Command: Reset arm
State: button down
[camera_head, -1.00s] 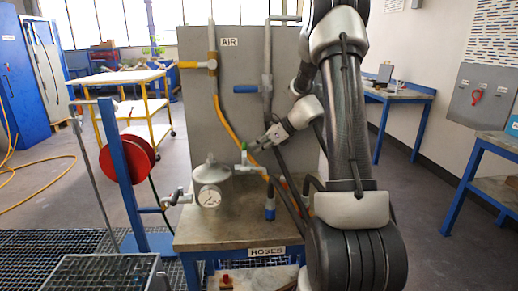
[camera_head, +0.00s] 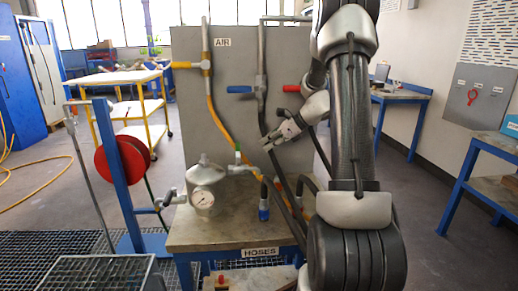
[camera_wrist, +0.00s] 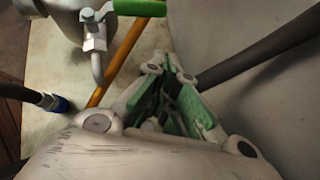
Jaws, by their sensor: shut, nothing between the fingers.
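My arm rises at the right of the head view, with its elbow high. My gripper (camera_head: 268,143) hangs in front of the grey panel, above the bench and a little right of the vessel. It is shut and holds nothing. In the wrist view my gripper (camera_wrist: 188,100) has its green-padded fingers together, above the bench top. The flanged vessel (camera_head: 207,188) with its round gauge stands on the bench, apart from my gripper. A green-handled valve (camera_head: 238,160) sits on its outlet; the green handle (camera_wrist: 140,8) shows at the top of the wrist view.
The grey panel (camera_head: 183,120) stands behind, with yellow (camera_head: 183,65), blue (camera_head: 239,89) and red (camera_head: 291,88) handles. Hoses hang close by my gripper, one with a blue-ended fitting (camera_head: 263,209). The bench (camera_head: 225,236) is below. A red reel (camera_head: 124,160) stands left.

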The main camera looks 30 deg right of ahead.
jog(key=s+d+r, duration=0.2)
jog(key=d+r, duration=0.2)
jog(key=d, duration=0.1)
jog(key=s+a+f+n+g+h, duration=0.2)
jog(key=s+f+n+g, duration=0.2)
jog(key=s+n, duration=0.7)
jog(key=s+a+r+n+h, duration=0.1)
jog(key=s+a+r+n, duration=0.2)
jog(key=s, duration=0.4)
jog(key=s+a+r+n+h, duration=0.2)
jog(key=s+a+r+n, duration=0.2)
jog(key=s+n, duration=0.3)
jog(key=s+a+r+n+t+h, duration=0.1)
jog(key=s+a+r+n+h, duration=0.1)
jog(key=s+a+r+n, duration=0.2)
jog(key=s+a+n, duration=0.2)
jog(key=s, duration=0.1)
jog(key=shift+r, duration=0.1)
